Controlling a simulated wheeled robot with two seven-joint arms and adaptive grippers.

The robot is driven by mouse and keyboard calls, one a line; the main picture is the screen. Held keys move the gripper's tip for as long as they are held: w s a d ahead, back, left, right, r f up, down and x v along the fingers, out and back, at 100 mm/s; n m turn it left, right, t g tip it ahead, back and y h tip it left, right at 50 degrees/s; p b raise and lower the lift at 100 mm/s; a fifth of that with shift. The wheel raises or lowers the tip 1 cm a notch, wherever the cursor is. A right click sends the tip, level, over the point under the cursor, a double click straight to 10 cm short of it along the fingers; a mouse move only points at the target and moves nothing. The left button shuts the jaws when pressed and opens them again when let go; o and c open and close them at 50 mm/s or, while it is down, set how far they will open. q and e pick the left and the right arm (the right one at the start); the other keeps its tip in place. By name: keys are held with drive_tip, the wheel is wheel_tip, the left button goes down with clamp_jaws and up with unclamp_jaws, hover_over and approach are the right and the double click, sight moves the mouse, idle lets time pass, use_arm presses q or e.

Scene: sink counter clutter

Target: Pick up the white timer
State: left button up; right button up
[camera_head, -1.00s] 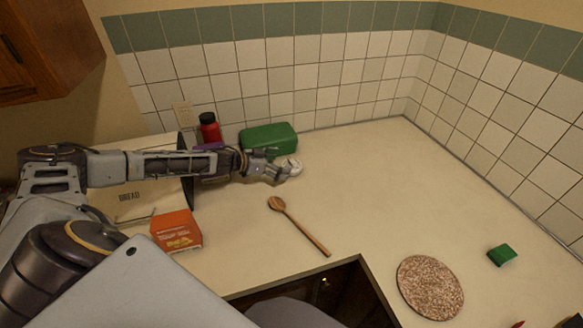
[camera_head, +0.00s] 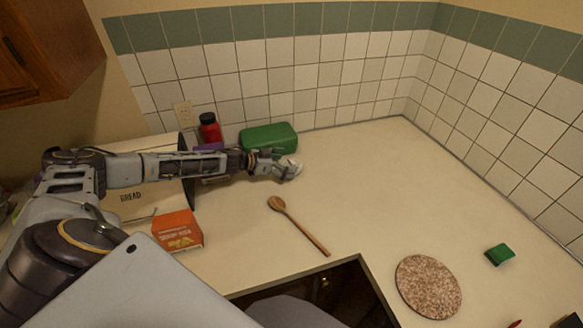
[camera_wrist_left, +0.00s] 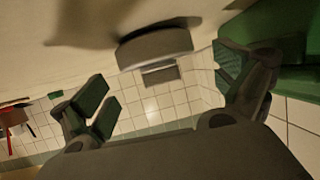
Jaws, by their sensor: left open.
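The white timer (camera_head: 296,163) sits on the counter in front of the green case, partly hidden by my left gripper in the head view. In the left wrist view the timer (camera_wrist_left: 155,47) looks grey and shaded, with a small rectangular part on it. My left gripper (camera_head: 287,171) is open at the timer. In the left wrist view its fingers (camera_wrist_left: 172,90) are spread wide, with the timer lying between and beyond them. I cannot tell whether either finger touches it. My right gripper is not in view.
A green case (camera_head: 269,138) stands just behind the timer, close to one finger in the wrist view (camera_wrist_left: 292,45). A red bottle (camera_head: 210,128), bread box (camera_head: 130,197), orange box (camera_head: 177,230), wooden spoon (camera_head: 300,227), round trivet (camera_head: 428,287) and green sponge (camera_head: 499,254) surround free counter.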

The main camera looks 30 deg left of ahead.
sight(299, 165)
use_arm(q)
drive_tip(key=shift+x, duration=1.3)
drive_tip(key=c, duration=1.2)
